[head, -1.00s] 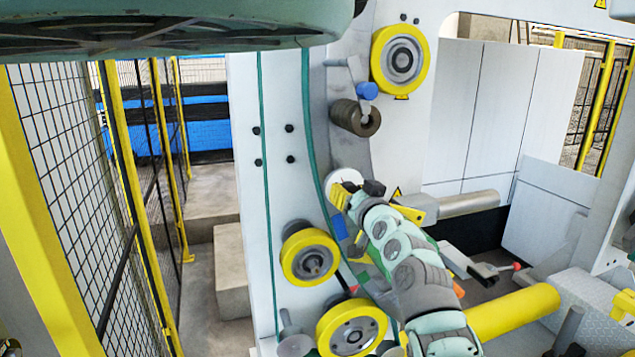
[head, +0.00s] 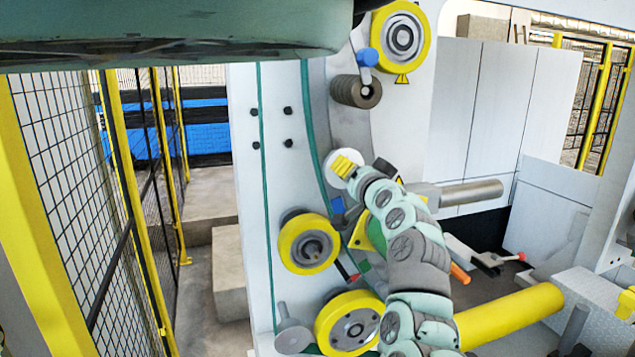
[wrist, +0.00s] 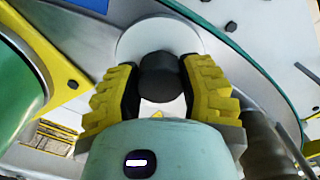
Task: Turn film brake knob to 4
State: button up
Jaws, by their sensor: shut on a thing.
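The film brake knob (wrist: 160,76) is a black round knob in front of a white disc (wrist: 140,38) on the machine panel. In the wrist view, my gripper (wrist: 160,84) has its yellow ribbed fingers on both sides of the knob, shut on it. In the head view, my gripper (head: 348,168) is at the white disc (head: 331,159) and its yellow finger covers part of it. The knob itself is hidden there. I cannot read any scale number or pointer in either view.
Yellow-rimmed rollers (head: 309,244) sit below left of my gripper on the white panel. A metal bar (head: 470,193) sticks out at right. A mesh fence (head: 70,150) stands at left.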

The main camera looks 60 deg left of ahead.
jog(key=shift+f+m, duration=0.1)
jog(key=shift+m, duration=1.2)
jog(key=o, duration=1.2)
jog(key=shift+v, duration=5.95)
